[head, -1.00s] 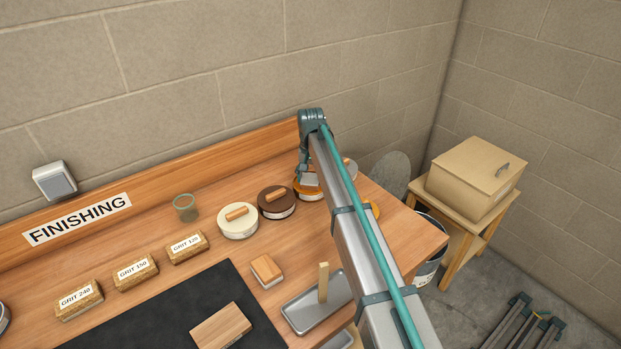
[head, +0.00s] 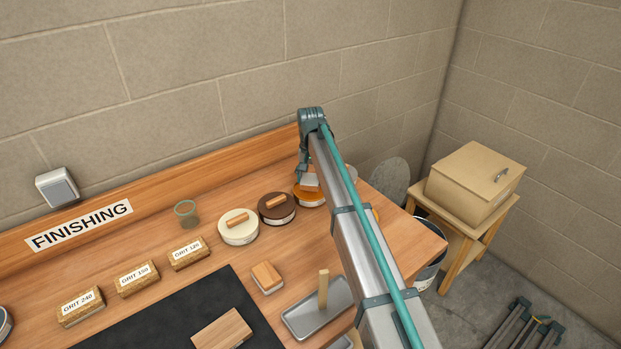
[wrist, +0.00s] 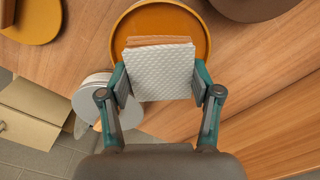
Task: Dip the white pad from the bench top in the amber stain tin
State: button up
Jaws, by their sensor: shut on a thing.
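My gripper (wrist: 160,88) is shut on a white pad (wrist: 158,72) with a quilted face and a wooden-coloured edge. In the wrist view the pad overlaps the near part of the amber stain tin (wrist: 160,14), whose round rim shows around and beyond it. In the head view my gripper (head: 304,178) is at the amber tin (head: 309,200), at the back right of the bench. A pale piece of the pad (head: 311,180) shows at the jaws there. I cannot tell whether the pad touches the stain.
A dark brown tin (head: 277,209) and a cream tin (head: 239,229) stand left of the amber tin. A wood-backed block (head: 267,276) and a metal tray (head: 303,320) with an upright wooden piece lie nearer.

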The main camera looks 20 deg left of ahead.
dwell(0.3)
jog(key=shift+r+p, duration=1.2)
jog(key=shift+r, duration=1.35)
jog(key=shift+f, duration=0.1)
